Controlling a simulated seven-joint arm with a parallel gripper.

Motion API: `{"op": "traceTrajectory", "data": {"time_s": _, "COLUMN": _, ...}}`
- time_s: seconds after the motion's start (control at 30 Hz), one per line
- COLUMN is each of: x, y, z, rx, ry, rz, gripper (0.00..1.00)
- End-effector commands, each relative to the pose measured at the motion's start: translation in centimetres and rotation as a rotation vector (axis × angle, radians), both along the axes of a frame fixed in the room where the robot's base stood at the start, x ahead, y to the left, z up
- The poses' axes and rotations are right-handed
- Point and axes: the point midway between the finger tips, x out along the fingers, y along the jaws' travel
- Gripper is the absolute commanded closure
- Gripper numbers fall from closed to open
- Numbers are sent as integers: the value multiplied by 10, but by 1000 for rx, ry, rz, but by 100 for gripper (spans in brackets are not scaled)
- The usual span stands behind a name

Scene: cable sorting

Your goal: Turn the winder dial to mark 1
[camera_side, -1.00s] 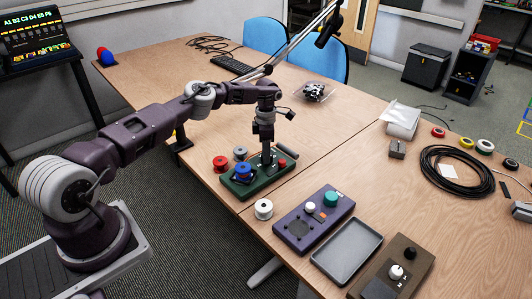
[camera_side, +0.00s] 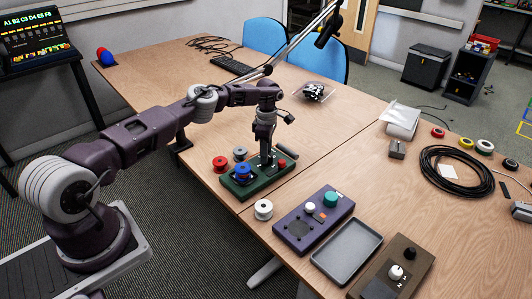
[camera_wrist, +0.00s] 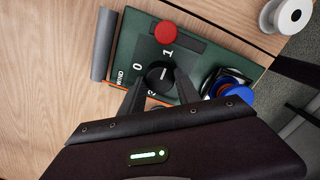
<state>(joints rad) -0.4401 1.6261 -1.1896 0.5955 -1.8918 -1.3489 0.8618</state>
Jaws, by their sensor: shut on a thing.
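The winder is a green box (camera_side: 239,190) on the table in the side view, with a blue spool (camera_side: 243,170) on its left part. Its green panel also shows in the wrist view (camera_wrist: 128,50). The black round dial (camera_wrist: 159,75) sits on that panel among the marks 0, 1 and 2, with mark 1 (camera_wrist: 168,53) on its upper right. A small light line shows on the dial, but its exact direction is hard to tell. My gripper (camera_wrist: 159,82) points down over the winder, its fingers shut on either side of the dial. It also shows in the side view (camera_side: 267,164).
A red button (camera_wrist: 165,33) is on the panel near mark 1. A grey cylinder (camera_wrist: 103,45) lies beside the winder. Red (camera_side: 220,163), grey (camera_side: 240,152) and white (camera_side: 263,208) spools stand close by. A purple control box (camera_side: 293,229) and a grey tray (camera_side: 345,253) are nearer the front.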

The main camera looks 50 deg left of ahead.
Motion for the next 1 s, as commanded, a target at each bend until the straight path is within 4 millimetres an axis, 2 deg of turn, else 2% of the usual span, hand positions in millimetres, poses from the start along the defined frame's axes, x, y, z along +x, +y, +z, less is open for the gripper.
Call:
{"op": "traceTrajectory", "data": {"time_s": 0.1, "x": 1, "y": 0, "z": 1, "rx": 0, "ry": -2, "rz": 0, "gripper": 100}}
{"op": "traceTrajectory", "data": {"time_s": 0.13, "x": 1, "y": 0, "z": 1, "rx": 0, "ry": -2, "rz": 0, "gripper": 57}}
{"op": "traceTrajectory", "data": {"time_s": 0.17, "x": 1, "y": 0, "z": 1, "rx": 0, "ry": -2, "rz": 0, "gripper": 52}}
{"op": "traceTrajectory", "data": {"time_s": 0.47, "x": 0, "y": 0, "z": 2, "rx": 0, "ry": -1, "rz": 1, "gripper": 52}}
{"op": "traceTrajectory", "data": {"time_s": 0.8, "x": 3, "y": 2, "z": 62, "rx": 1, "ry": -3, "rz": 1, "gripper": 52}}
{"op": "traceTrajectory", "data": {"time_s": 1.0, "x": 3, "y": 2, "z": 72, "rx": 0, "ry": -1, "rz": 0, "gripper": 52}}
